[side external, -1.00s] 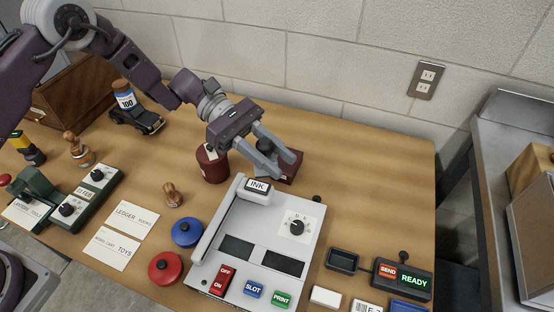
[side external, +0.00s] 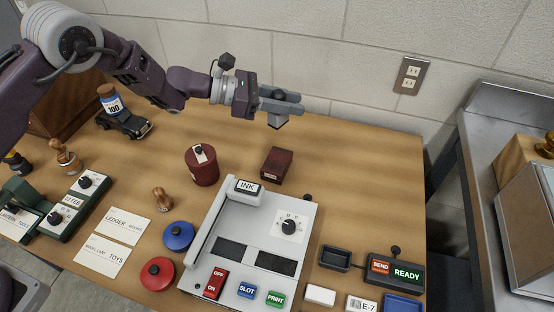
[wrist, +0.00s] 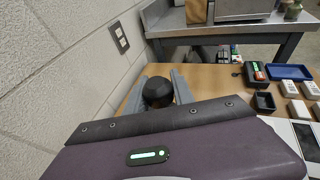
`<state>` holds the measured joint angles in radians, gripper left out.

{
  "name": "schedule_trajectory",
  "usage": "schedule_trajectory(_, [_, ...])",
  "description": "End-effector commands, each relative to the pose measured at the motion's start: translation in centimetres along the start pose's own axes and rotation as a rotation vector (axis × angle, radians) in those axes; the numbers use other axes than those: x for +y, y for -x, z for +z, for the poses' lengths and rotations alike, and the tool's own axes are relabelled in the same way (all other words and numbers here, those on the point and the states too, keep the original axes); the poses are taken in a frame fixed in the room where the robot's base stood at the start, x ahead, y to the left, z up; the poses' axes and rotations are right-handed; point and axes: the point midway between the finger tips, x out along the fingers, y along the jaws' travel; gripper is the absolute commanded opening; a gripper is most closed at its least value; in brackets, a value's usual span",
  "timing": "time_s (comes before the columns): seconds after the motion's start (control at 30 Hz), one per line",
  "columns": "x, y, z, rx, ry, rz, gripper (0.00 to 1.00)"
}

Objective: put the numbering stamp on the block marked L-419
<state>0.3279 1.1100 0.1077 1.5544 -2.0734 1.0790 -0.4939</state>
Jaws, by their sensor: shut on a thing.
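My gripper (side external: 284,108) is raised above the back of the table, near the wall. It is shut on a dark thing (side external: 279,121) that looks like the numbering stamp. In the wrist view its round black top (wrist: 158,90) sits between my two fingers; its lower part is mostly hidden. A dark red block (side external: 277,165) with a small pale label stands on the table below and apart from it. The label is too small to read. No mark L-419 is legible in either view.
A dark red lidded pot (side external: 201,166) stands left of the block. The grey machine marked INK (side external: 255,225) is in front. A small black tray (side external: 336,259) and the READY box (side external: 398,271) are at right. Bare tabletop lies right of the block.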

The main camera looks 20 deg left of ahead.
Motion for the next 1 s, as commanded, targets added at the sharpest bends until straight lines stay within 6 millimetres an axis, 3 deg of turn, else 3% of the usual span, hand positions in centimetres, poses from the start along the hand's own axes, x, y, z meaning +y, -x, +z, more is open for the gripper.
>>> schedule_trajectory(0.6, [0.0,-3.7,-11.8,0.0,-0.002,-0.001,0.0])
schedule_trajectory(1.0, [0.1,-4.0,-12.8,-0.002,-0.002,-0.001,0.0])
